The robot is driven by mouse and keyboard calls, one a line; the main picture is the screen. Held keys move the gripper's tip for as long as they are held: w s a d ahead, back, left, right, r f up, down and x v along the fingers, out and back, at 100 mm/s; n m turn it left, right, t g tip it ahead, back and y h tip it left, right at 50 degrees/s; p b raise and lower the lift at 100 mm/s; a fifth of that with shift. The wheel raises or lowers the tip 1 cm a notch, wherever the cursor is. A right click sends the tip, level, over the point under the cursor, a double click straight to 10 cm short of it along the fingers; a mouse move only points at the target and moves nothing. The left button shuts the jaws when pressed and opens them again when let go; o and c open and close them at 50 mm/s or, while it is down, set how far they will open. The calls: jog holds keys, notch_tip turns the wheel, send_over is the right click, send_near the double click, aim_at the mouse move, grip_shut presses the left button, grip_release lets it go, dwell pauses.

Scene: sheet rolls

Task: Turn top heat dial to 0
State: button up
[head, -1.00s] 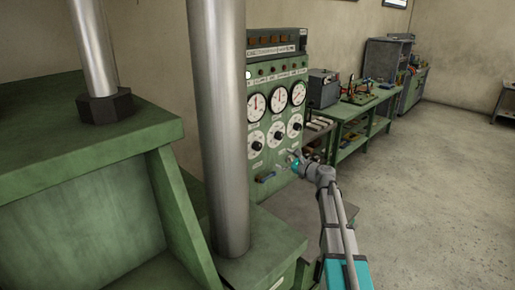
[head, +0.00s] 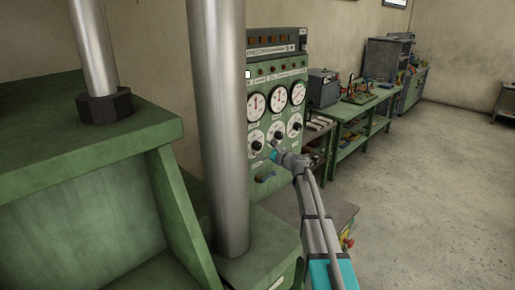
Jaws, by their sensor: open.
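The green control panel (head: 270,189) stands behind the thick steel column in the head view. It carries a row of white gauges, such as the middle gauge (head: 278,99). Below them is a row of dials with black knobs: a left dial (head: 256,146), a middle dial (head: 276,137) and a right dial (head: 295,127). I cannot tell which is the top heat dial, and the markings are too small to read. My gripper (head: 272,149) is open in front of the panel, just below the middle dial. Its fingertips are small, and I cannot tell whether they touch the knob.
The steel column (head: 218,130) and green press frame (head: 90,150) block the near left. A workbench (head: 365,127) with tools stands along the wall. The floor at right is clear.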

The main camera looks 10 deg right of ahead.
aim_at(259, 147)
jog(key=shift+x, duration=1.6)
